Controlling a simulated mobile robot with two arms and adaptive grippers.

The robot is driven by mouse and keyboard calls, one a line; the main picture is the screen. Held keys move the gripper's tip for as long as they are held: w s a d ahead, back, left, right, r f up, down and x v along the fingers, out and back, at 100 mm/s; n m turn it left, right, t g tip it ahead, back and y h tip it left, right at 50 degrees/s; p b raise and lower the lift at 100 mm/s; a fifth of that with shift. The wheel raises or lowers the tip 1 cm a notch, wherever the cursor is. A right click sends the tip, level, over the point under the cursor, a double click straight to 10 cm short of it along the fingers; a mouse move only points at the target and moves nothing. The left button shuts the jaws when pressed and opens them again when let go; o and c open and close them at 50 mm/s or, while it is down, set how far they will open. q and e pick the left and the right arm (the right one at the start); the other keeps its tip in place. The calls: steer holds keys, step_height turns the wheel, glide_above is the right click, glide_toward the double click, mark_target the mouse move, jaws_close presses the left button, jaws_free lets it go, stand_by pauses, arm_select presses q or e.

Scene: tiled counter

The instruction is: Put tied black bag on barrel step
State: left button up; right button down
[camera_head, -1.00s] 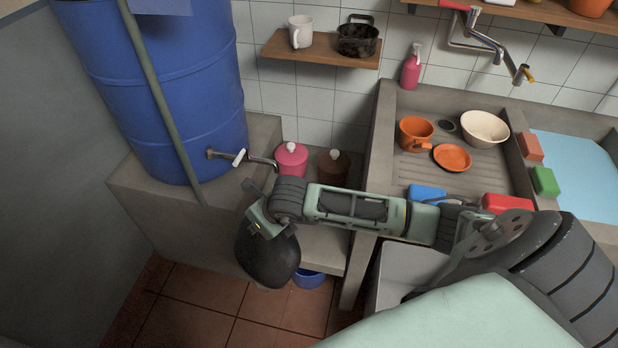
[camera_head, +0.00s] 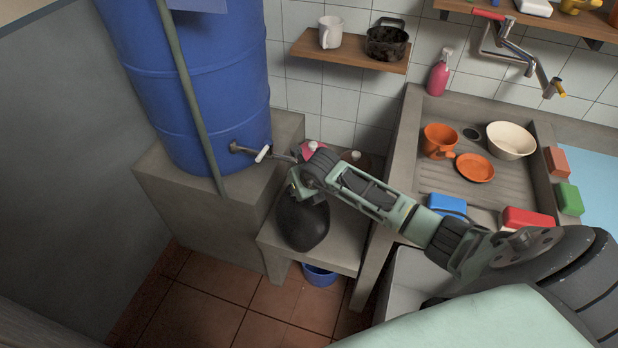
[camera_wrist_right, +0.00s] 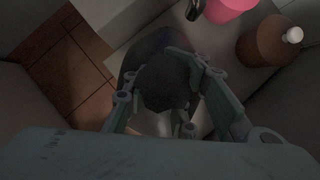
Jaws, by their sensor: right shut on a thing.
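The tied black bag (camera_head: 302,224) hangs below my right gripper (camera_head: 296,190). My right gripper is shut on its tied top; in the right wrist view the bag's dark gathered top (camera_wrist_right: 165,82) sits between the fingers. The blue barrel (camera_head: 195,85) stands on a high grey concrete block (camera_head: 205,215). A lower concrete step (camera_head: 345,228) lies to the right of that block, and the bag appears in front of or over this lower step. I cannot tell whether the bag touches it. My left gripper is not in view.
The barrel's tap (camera_head: 250,152) sticks out close to my right gripper. A blue bucket (camera_head: 320,276) is on the floor underneath. The sink (camera_head: 425,105) is to the right.

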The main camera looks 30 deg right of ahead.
steer(key=shift+w+d+r+b, duration=0.1)
steer(key=shift+w+d+b, duration=0.2)
steer(key=shift+w+d, duration=0.5)
steer(key=shift+w+d+b, duration=0.65)
steer(key=shift+d, duration=0.25)
steer(key=shift+w+d+b, duration=0.6)
steer(key=shift+w+d, duration=0.05)
steer(key=shift+d, duration=0.2)
steer(key=shift+f+b, duration=0.4)
steer(key=shift+f, duration=0.3)
steer(key=shift+s, duration=0.1)
steer(key=c, duration=1.9)
jaws_free()
steer(key=shift+s+f, duration=0.1)
steer(key=shift+c, duration=0.2)
steer(key=o, duration=0.6)
steer(key=v, duration=1.2)
